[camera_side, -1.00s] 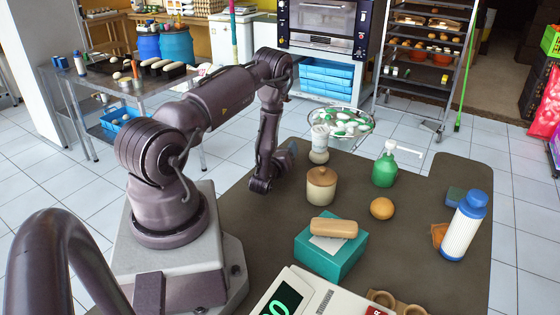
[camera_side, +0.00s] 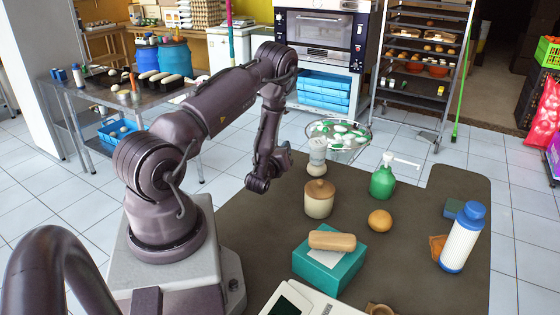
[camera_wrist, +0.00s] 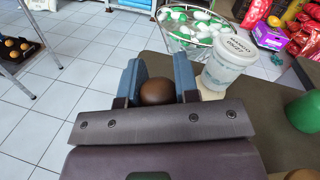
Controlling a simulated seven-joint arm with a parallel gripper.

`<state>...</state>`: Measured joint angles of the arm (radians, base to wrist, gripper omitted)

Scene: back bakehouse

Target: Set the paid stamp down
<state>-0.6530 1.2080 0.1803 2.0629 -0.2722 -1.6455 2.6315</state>
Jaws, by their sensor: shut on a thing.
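My gripper (camera_wrist: 158,86) is shut on a brown rounded knob (camera_wrist: 157,92), which I take to be the handle of the paid stamp. Its blue-grey fingers stand on either side of the knob. The stamp's lower part is hidden, so I cannot tell how far it is above a surface. In the side view my gripper (camera_side: 284,160) is near the far left edge of the dark worktop (camera_side: 400,265), left of a lidded jar, and the stamp cannot be made out there.
A white labelled jar (camera_wrist: 230,65) stands close right of my gripper, with a wire basket (camera_side: 340,146) behind. The lidded jar (camera_side: 319,203), green bottle (camera_side: 383,182), bun (camera_side: 380,221), teal box (camera_side: 340,272) and white bottle (camera_side: 461,243) occupy the worktop. Some room lies between them.

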